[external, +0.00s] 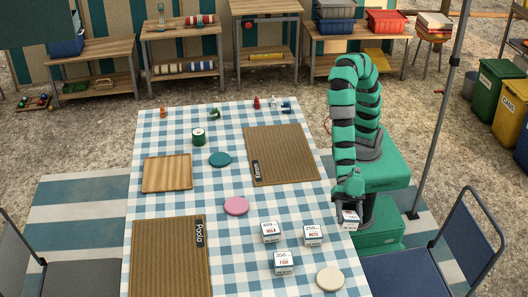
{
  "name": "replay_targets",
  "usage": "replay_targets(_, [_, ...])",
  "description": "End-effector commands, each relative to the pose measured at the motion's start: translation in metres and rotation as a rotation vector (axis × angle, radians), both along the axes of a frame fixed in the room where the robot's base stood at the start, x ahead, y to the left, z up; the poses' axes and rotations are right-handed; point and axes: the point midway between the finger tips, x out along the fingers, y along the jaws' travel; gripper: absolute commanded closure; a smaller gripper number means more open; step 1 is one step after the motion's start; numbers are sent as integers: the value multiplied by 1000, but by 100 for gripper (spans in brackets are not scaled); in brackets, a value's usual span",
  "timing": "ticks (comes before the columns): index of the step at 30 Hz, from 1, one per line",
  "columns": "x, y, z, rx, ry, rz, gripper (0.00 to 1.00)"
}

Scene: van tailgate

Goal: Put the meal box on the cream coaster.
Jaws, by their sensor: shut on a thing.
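My gripper (349,205) is at the right edge of the checked table, shut on a small white box (350,221) with dark print too small to read. The held box hangs below my gripper; I cannot tell how high it is above the table. A plain round cream coaster (330,278) lies near the table's front right, below the held box in the picture, with nothing on it. Three similar white boxes with printed labels stand left of it: one (271,232), another (313,236) and a third (284,263). I cannot tell which box is the meal box.
A pink coaster (236,206), a teal coaster (220,159), a wooden board (167,173) and a green can (198,137) are on the table. Brown mats lie at the back (290,150) and front left (165,265). A blue chair (470,230) stands at the right.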

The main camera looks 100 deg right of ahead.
Motion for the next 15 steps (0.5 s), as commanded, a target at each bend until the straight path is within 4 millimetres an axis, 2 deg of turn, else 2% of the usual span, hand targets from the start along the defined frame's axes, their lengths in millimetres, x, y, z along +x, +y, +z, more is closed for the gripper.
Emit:
replay_targets(1, [3, 3, 7, -21, 19, -23, 74])
replay_targets(8, [20, 18, 9, -94, 123, -173, 74])
replay_targets(15, [27, 30, 11, -139, 205, -303, 74])
